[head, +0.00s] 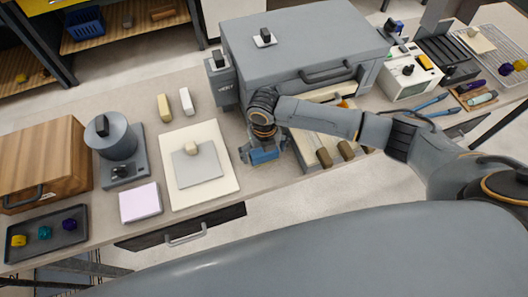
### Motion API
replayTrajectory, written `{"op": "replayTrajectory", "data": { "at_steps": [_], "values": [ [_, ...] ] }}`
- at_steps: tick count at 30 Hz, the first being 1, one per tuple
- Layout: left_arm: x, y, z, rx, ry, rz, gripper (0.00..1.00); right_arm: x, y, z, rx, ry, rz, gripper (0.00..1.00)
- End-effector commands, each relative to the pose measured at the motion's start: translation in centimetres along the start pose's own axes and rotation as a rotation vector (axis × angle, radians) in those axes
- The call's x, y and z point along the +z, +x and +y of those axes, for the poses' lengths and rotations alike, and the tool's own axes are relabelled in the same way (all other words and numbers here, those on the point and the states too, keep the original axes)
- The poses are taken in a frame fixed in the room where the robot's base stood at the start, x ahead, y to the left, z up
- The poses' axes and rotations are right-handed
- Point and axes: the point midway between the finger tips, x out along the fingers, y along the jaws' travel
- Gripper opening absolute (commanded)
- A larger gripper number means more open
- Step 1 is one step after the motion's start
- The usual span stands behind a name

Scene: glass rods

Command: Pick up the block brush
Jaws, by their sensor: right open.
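I cannot tell for certain which thing is the block brush. My right gripper (263,152) points down over the bench, between the cream board and the tray with wooden handles. It is open. A blue block-like shape (263,156) shows at its fingers; whether it is a separate thing or part of the gripper is unclear. A tan block (164,107) and a white block (186,101) lie side by side further left on the bench, apart from the gripper. My left gripper is not in view.
A cream board (222,187) with a grey plate lies left of the gripper. A large grey box (300,45) stands behind it. A tray with wooden-handled tools (323,157) is close on its right. A dark tray (75,249) is at far left.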

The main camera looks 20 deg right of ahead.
Motion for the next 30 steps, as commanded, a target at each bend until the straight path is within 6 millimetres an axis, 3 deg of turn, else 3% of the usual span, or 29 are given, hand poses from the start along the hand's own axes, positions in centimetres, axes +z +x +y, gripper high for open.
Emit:
{"op": "replayTrajectory", "data": {
  "at_steps": [7, 15, 25, 30],
  "values": [
    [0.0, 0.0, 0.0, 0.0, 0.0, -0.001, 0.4, 0.0, 0.2, 0.0, 0.001, 0.0, -0.002, 1.0],
    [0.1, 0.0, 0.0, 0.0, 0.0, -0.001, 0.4, 0.0, 0.2, 0.0, 0.0, 0.0, -0.001, 0.47],
    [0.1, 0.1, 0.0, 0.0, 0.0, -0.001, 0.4, 0.1, 0.0, 0.0, 0.0, 0.0, -0.001, 0.47],
    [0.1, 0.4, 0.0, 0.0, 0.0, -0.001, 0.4, 0.2, -1.4, 0.0, 0.001, 0.001, -0.004, 0.47]
  ]
}}
